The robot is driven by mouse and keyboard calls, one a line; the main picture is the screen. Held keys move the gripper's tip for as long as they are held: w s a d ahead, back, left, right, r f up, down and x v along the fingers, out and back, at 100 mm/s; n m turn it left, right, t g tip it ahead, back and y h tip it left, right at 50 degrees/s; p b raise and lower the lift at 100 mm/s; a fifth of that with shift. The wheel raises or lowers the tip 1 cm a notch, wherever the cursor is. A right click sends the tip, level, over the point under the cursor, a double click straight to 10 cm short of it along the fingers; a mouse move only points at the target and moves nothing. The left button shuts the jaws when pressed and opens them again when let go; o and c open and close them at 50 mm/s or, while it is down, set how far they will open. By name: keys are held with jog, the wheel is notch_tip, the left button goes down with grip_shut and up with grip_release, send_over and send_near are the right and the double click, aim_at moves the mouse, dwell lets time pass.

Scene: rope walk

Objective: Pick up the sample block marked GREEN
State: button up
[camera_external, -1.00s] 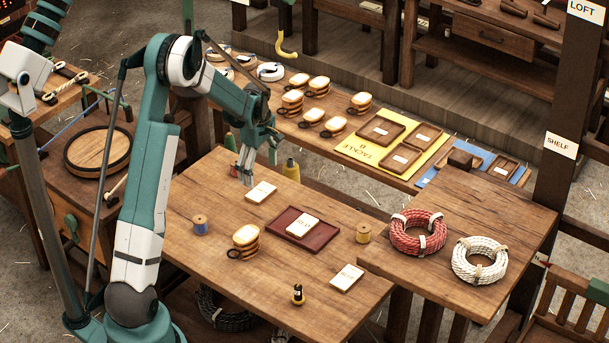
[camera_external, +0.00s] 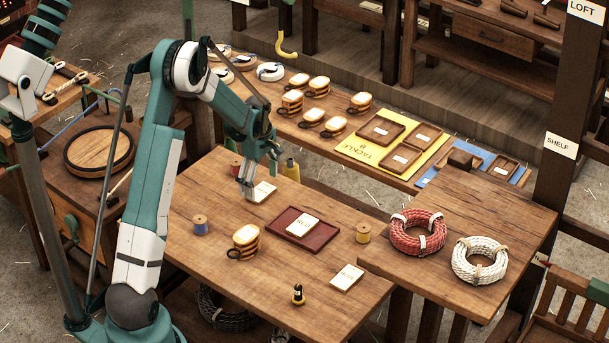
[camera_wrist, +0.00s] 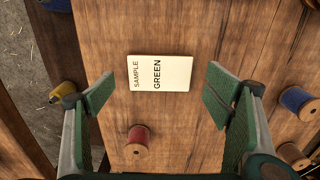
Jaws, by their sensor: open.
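The sample block marked GREEN (camera_wrist: 160,73) is a flat white block with black lettering. In the wrist view it lies on the wooden table between and beyond the fingertips. In the external view the block (camera_external: 264,191) lies at the back left of the near table, partly behind the fingers. My gripper (camera_wrist: 160,92) is open and empty above the table, its green-padded fingers on either side of the block. It also shows in the external view (camera_external: 246,188), just left of the block. Whether the fingers touch the table cannot be told.
A dark red tray (camera_external: 326,236) holds a white block marked RED or similar (camera_external: 302,225).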

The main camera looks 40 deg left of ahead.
aim_at(261, 193)
jog(key=shift+f, duration=1.2)
jog(key=shift+c, duration=0.2)
jog(key=c, duration=0.9)
